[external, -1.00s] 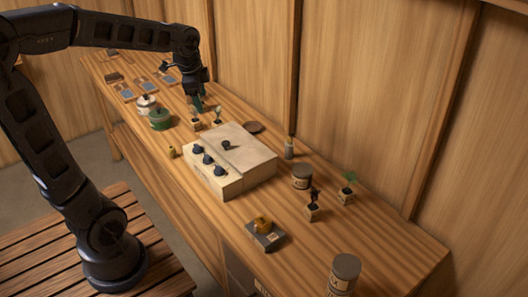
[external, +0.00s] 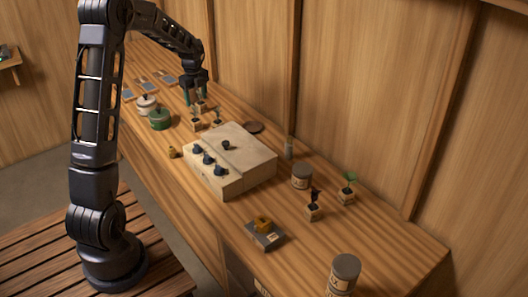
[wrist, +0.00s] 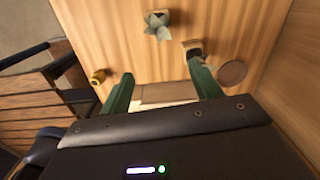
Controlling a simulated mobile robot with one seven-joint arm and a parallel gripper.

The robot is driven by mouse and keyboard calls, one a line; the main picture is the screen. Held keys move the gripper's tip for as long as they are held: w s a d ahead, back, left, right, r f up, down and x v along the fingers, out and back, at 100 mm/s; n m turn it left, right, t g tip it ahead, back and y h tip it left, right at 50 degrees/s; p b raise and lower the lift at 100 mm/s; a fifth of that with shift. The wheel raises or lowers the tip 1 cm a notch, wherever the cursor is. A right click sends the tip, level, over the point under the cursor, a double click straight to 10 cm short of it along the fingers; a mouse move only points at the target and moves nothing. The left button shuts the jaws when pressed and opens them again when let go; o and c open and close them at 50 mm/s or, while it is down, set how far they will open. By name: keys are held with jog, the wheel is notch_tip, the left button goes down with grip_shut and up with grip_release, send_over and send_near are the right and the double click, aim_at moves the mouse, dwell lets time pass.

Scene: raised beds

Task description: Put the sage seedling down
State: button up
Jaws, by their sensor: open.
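My gripper (external: 196,93) is over the far half of the bench, beyond the pale box. Its green fingers are spread in the wrist view (wrist: 160,88), with no seedling between them. A grey-green leafed seedling (wrist: 158,27), which looks like the sage, stands in a small pot ahead of the fingers, apart from them. Another small pot (wrist: 192,47) with dark contents is beside the right fingertip; I cannot tell whether they touch. In the external view small pots stand near the gripper (external: 200,107), (external: 196,125) and (external: 217,119); their plants are too small to tell apart.
The pale box (external: 238,158) with dark knobs stands mid-bench. A brown dish (external: 253,127) is behind it. Green (external: 160,119) and white (external: 146,105) lidded pots stand left. Two seedlings (external: 347,192), (external: 312,209) and tins (external: 301,177), (external: 344,272) are nearer.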

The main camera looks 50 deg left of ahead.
jog(key=m, duration=0.1)
send_near(196, 120)
jog(key=shift+s+a+f, duration=0.15)
jog(key=shift+a+f, duration=0.15)
jog(key=shift+a, duration=0.2)
notch_tip(196, 120, down, 5)
jog(key=shift+f, duration=0.15)
jog(key=shift+d+f, duration=0.15)
jog(key=shift+f, duration=1.15)
jog(key=shift+d+f, duration=0.15)
jog(key=shift+f, duration=1.2)
jog(key=c, duration=1.2)
jog(key=shift+o, duration=0.2)
